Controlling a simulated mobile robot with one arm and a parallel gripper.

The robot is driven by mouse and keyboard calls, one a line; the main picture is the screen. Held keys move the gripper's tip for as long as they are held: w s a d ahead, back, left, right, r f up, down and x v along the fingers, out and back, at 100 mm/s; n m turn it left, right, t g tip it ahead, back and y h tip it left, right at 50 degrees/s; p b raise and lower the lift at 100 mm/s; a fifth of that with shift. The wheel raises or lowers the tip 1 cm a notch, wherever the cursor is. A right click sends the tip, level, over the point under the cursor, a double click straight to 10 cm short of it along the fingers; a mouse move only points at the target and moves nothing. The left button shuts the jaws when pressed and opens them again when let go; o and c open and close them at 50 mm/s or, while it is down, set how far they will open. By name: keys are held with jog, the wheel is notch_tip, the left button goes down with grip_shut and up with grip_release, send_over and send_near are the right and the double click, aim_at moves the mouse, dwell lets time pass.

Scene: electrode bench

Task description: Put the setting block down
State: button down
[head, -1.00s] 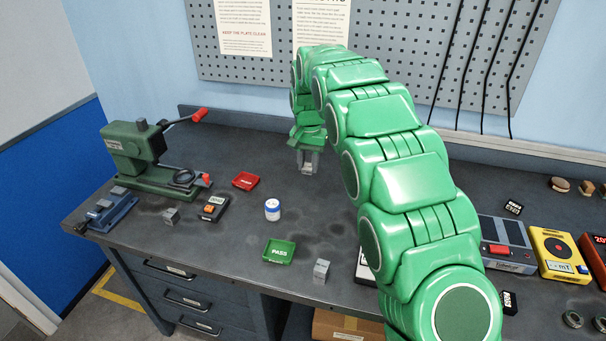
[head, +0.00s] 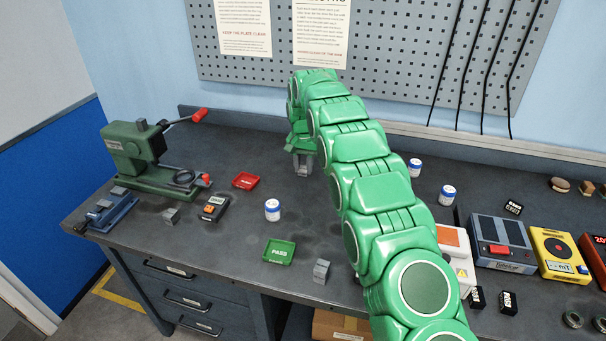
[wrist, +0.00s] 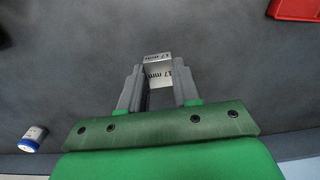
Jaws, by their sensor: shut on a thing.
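The setting block (wrist: 157,74) is a small silvery metal block marked "17 mm". In the wrist view it sits between the fingertips of my gripper (wrist: 158,88), which is shut on it. In the head view my gripper (head: 302,167) points down over the back middle of the dark bench (head: 225,262), right of the red tray. The block is small and hard to make out there. Whether its underside touches the bench I cannot tell.
A red tray (head: 246,181), a blue-lidded jar (head: 272,209), a green PASS tray (head: 279,251) and a grey block (head: 321,271) stand nearby. A green press (head: 140,160) is at left. Two more jars (head: 446,195) and instruments (head: 502,243) are right of my arm. Bench around my gripper looks clear.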

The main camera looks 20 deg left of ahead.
aim_at(303, 167)
jog(key=shift+w+a+f, duration=0.1)
jog(key=shift+w+f, duration=0.15)
jog(key=shift+f, duration=0.05)
jog(key=shift+w+a+f, duration=0.1)
jog(key=shift+w+f, duration=0.1)
jog(key=shift+f, duration=1.6)
jog(key=shift+f, duration=0.15)
jog(key=c, duration=0.8)
grip_release()
notch_tip(303, 167, up, 11)
jog(key=shift+f, duration=0.1)
jog(key=shift+r, duration=0.7)
